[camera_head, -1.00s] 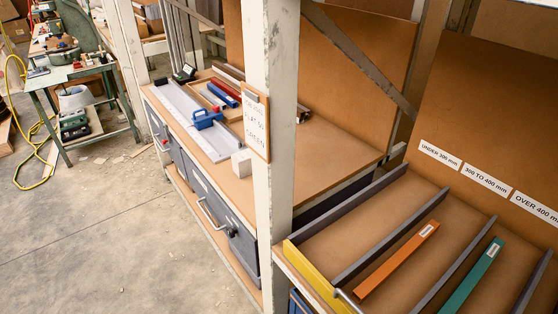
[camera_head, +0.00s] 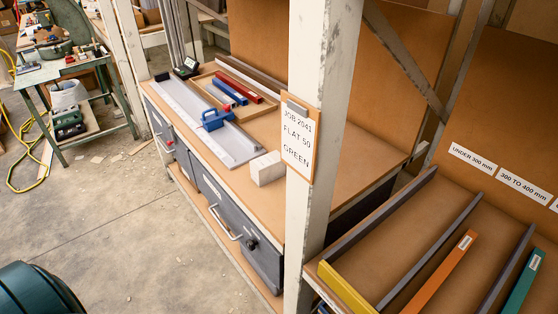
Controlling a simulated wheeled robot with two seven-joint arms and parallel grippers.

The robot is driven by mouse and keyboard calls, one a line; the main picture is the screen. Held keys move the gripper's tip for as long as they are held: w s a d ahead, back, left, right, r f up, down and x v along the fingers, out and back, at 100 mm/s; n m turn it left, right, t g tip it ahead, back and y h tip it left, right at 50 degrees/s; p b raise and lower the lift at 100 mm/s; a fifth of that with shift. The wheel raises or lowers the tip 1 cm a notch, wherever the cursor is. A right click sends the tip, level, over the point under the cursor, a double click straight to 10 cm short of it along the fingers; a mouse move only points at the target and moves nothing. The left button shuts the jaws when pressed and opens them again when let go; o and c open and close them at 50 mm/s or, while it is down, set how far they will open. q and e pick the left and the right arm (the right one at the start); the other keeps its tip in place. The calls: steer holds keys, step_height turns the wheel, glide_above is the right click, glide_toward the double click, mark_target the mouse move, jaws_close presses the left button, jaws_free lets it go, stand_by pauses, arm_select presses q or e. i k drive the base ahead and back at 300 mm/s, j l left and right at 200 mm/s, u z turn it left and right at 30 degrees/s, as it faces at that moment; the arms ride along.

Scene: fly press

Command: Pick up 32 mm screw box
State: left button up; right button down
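I cannot make out a box marked as the 32 mm screw box in the head view. A small plain white block (camera_head: 266,168) sits on the front part of the wooden workbench (camera_head: 330,150), left of the post; I see no readable label on it. Neither of my grippers is in view.
A white post (camera_head: 323,60) with a sign reading "JOB 2041 FLAT 50 GREEN" (camera_head: 298,140) stands before the bench. The bench holds a blue tool (camera_head: 213,120) on a long grey rail and a tray with coloured bars (camera_head: 239,88). A divided rack (camera_head: 345,290) lies right. Floor left is open.

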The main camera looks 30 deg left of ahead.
mark_target(267, 169)
steer(key=i+j+z, duration=0.1)
steer(key=j, duration=0.6)
steer(key=i+j+z, duration=0.1)
steer(key=j, duration=0.55)
